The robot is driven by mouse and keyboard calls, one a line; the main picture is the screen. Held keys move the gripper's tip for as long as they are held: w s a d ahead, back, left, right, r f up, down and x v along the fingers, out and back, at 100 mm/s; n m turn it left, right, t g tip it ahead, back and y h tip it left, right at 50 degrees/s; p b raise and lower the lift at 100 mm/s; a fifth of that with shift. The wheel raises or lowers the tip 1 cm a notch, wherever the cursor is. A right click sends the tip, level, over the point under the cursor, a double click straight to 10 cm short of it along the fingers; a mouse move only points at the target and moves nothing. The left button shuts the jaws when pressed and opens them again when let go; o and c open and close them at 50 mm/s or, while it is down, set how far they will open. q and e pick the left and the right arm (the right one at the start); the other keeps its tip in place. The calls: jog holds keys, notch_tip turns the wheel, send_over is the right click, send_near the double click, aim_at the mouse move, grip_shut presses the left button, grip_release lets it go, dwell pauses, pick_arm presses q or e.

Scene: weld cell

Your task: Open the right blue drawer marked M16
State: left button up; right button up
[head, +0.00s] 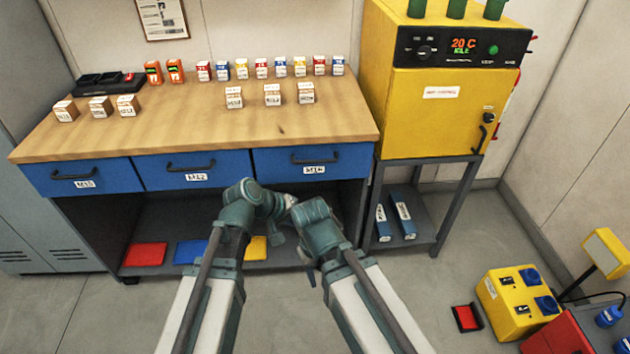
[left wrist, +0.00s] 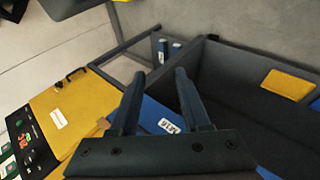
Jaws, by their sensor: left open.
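The right blue drawer (head: 350,163) is the rightmost of three under the wooden bench top. It looks shut, with a dark bar handle (head: 316,160) above a white M16 label (head: 314,170). My left gripper (head: 291,200) is below and in front of this drawer, apart from it. In the left wrist view my left gripper (left wrist: 160,76) has its two fingers spread, with nothing between them. The drawer's blue front and label (left wrist: 169,126) show between and behind the fingers. My right wrist (head: 318,228) is lower, in front of the open shelf; its fingers are mostly hidden.
The M12 drawer (head: 225,168) and the left drawer (head: 62,180) are shut alongside. A yellow oven (head: 435,115) on a grey stand is close on the right. Small boxes stand on the bench top (head: 190,125). Coloured mats lie on the lower shelf.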

pick_arm(q)
jog(key=w+f+n+t+h+b, duration=0.1)
jog(key=w+n+t+h+b, duration=0.3)
jog(key=w, duration=0.4)
jog(key=n+t+b, duration=0.4)
jog(key=n+b, duration=0.1)
send_near(313, 162)
jog(key=b+x, duration=0.1)
jog(key=x, duration=1)
jog(key=shift+d+f+b, duration=0.1)
jog(key=shift+d+b, duration=0.05)
jog(key=shift+b, duration=0.2)
pick_arm(e)
notch_tip(313, 162, down, 13)
jog(key=shift+f, duration=0.15)
pick_arm(q)
grip_shut()
